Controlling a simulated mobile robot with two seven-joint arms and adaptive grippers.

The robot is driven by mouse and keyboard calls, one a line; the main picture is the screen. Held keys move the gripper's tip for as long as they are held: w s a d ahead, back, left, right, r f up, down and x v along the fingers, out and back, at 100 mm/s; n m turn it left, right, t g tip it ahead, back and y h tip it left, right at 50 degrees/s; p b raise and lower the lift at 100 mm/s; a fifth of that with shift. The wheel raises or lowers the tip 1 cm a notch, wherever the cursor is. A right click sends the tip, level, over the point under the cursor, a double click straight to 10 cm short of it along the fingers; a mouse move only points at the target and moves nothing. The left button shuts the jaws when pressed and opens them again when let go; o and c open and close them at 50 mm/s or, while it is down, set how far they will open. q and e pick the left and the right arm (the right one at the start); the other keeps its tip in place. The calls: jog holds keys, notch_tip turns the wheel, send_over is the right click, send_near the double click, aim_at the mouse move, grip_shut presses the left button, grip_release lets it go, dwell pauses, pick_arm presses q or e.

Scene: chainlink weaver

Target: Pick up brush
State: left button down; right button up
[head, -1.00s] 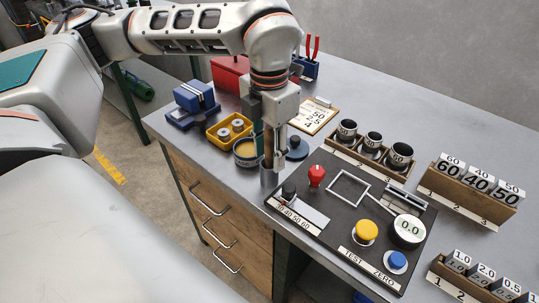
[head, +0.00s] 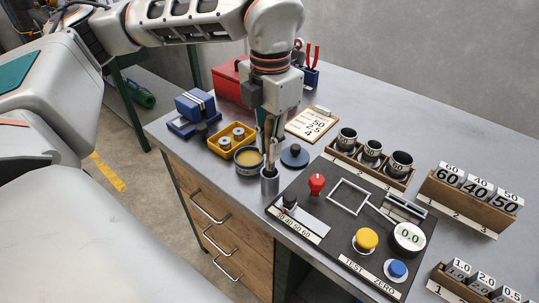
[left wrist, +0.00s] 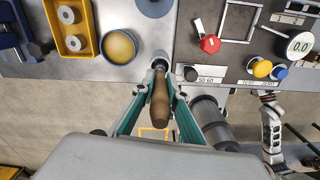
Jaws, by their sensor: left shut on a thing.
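The brush has a brown wooden handle (left wrist: 158,100), seen in the left wrist view between the fingers of my left gripper (left wrist: 153,108). My right gripper is not in view.
A round tin (head: 248,160) and a dark blue disc (head: 294,156) stand close to the cup. The black test panel (head: 333,232) lies just right of it. A yellow tray (head: 219,146) and red box (head: 231,82) are behind left.

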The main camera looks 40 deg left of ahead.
pick_arm(q)
notch_tip(320, 180, up, 15)
jog(key=shift+f+p, duration=0.15)
jog(key=shift+p, duration=0.8)
jog(key=shift+r, duration=0.4)
